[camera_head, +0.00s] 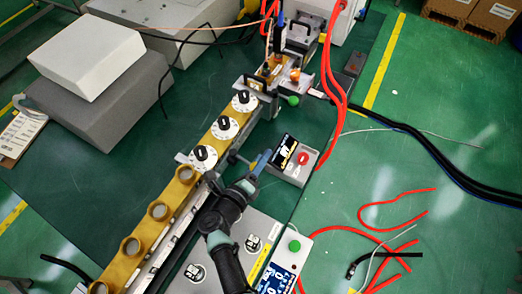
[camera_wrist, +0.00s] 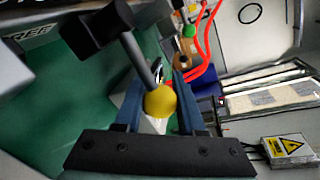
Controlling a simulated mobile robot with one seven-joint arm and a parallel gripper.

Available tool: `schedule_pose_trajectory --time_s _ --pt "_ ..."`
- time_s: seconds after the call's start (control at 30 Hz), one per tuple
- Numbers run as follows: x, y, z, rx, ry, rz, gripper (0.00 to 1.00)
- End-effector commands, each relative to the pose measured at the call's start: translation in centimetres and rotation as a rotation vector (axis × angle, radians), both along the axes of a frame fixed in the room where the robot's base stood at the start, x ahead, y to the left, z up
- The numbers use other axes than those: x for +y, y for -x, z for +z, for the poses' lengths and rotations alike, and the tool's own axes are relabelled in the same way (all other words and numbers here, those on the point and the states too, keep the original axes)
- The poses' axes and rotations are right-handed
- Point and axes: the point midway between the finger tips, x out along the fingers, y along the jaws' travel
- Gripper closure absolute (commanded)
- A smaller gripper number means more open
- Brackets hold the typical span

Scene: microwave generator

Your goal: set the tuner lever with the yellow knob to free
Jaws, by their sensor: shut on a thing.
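The yellow knob (camera_wrist: 160,101) shows in the wrist view between the two blue fingers of my gripper (camera_wrist: 159,92). My gripper is shut on it. A grey lever rod (camera_wrist: 138,58) runs from the knob up and left to a dark block (camera_wrist: 97,30). A label ending in "REE" (camera_wrist: 28,32) is partly visible at the upper left. In the head view my gripper (camera_head: 260,163) is beside the brass waveguide (camera_head: 222,128), near its dials. The yellow knob cannot be made out there, and the lever is hidden or too small to tell.
A grey box with a red button (camera_head: 303,158) stands right of my gripper. White dials (camera_head: 227,127) line the waveguide. A control panel with a blue display (camera_head: 276,280) is near the front. Red hoses (camera_head: 333,90) hang at the back right.

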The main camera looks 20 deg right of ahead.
Motion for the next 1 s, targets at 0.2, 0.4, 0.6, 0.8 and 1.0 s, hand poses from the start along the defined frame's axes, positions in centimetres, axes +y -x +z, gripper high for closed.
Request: schedule_pose_trajectory --time_s 0.2,0.4,0.6,0.8,1.0 --pt "0.8 0.8 -0.4 -0.002 -0.001 -0.150 1.00" --pt "1.2 1.4 -0.3 -0.001 0.001 -0.245 1.00" --pt "1.3 1.7 -0.2 -0.001 0.000 -0.293 1.00" --pt "1.4 1.8 -0.1 -0.001 0.001 -0.305 1.00" --pt "1.3 1.8 0.0 -0.001 0.001 -0.305 1.00"
